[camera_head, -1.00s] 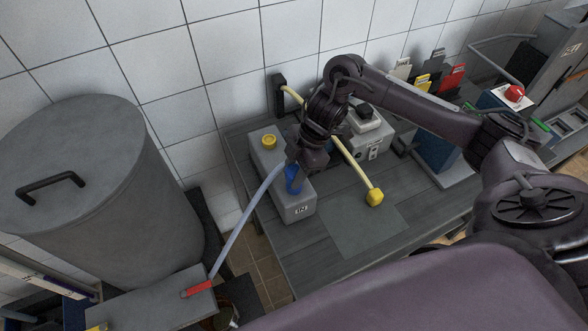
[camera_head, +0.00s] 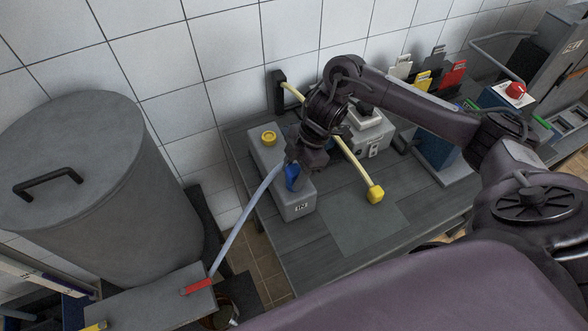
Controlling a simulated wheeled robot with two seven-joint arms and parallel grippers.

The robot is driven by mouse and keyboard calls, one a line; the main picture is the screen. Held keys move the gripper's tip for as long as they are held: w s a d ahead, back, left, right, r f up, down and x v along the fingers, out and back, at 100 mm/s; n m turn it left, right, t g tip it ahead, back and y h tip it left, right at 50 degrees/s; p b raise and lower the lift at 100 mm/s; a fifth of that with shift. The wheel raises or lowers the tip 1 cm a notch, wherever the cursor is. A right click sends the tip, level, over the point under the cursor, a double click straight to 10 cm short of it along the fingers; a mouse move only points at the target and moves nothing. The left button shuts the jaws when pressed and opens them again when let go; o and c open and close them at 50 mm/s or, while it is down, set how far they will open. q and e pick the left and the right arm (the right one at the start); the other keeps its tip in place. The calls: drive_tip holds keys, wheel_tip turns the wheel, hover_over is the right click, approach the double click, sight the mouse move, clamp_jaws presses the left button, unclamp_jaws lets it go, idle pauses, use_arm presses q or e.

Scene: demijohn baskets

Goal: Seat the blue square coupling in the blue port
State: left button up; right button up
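The blue coupling (camera_head: 292,176) is at the upper end of a pale blue hose (camera_head: 241,216), at the fingers of my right gripper (camera_head: 293,166). The gripper's fingers are small and partly hidden by its wrist, but they appear closed around the coupling. The coupling is over the front part of a grey box (camera_head: 296,204) marked IN. The blue port is not distinguishable; the coupling and gripper cover that part of the box top. I cannot tell whether the coupling touches the box. My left gripper is not in view.
A yellow port (camera_head: 268,138) is on the box's rear. A yellow hose ends in a yellow coupling (camera_head: 375,194) on the bench (camera_head: 304,256). A large grey drum (camera_head: 94,190) stands left. A red sleeve (camera_head: 197,286) is at the hose's lower end. A red-knobbed unit (camera_head: 515,91) stands right.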

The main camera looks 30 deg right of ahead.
drive_tip(key=shift+o, duration=1.1)
drive_tip(key=v, duration=0.7)
drive_tip(key=shift+d+r, duration=0.2)
drive_tip(key=shift+r, duration=0.15)
drive_tip(key=shift+f, duration=0.1)
